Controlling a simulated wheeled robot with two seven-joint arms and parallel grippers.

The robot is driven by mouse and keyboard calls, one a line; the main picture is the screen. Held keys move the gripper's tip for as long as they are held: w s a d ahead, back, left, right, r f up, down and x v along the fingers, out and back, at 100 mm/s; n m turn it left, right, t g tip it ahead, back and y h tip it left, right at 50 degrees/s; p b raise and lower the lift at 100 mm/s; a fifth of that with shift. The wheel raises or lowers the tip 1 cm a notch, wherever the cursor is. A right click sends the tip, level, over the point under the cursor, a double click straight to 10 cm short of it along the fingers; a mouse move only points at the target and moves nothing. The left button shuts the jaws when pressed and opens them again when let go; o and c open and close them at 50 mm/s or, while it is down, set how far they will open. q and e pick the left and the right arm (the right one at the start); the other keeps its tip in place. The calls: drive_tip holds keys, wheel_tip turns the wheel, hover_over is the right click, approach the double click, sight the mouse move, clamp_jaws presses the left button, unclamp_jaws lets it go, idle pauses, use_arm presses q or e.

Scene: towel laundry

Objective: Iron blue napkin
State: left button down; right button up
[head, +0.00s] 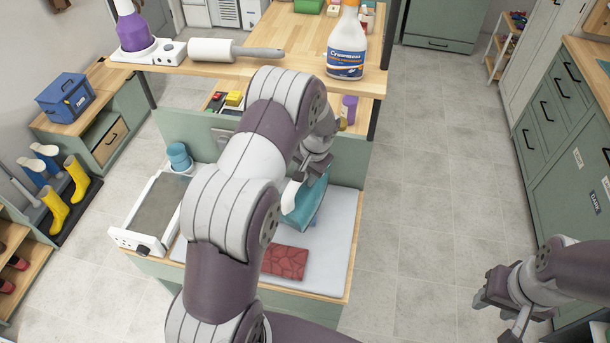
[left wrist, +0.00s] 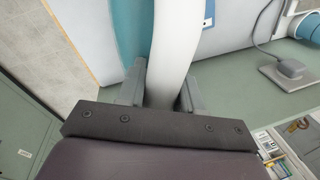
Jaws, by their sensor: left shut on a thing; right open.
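A teal and white iron (head: 309,208) is at the right part of the pale ironing pad (head: 336,225). My left gripper (head: 306,172) is shut on its white handle, and the handle also shows between the fingers in the left wrist view (left wrist: 172,45). I cannot tell whether the iron touches the pad. A folded red patterned cloth (head: 286,262) lies on the pad in front of the iron. I see no blue napkin; my left arm hides part of the pad. My right gripper (head: 503,308) is open and empty above the floor at right.
A white appliance with a grey top (head: 155,208) stands left of the pad, with a blue cylinder (head: 178,157) behind it. The floor at right is clear.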

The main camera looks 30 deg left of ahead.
use_arm(q)
drive_tip(key=shift+p+v, duration=0.4)
drive_tip(key=shift+v, duration=0.6)
drive_tip(key=shift+a+r, duration=0.15)
drive_tip(key=shift+a, duration=0.15)
drive_tip(key=shift+w+d, duration=0.15)
drive_tip(key=shift+d, duration=0.1)
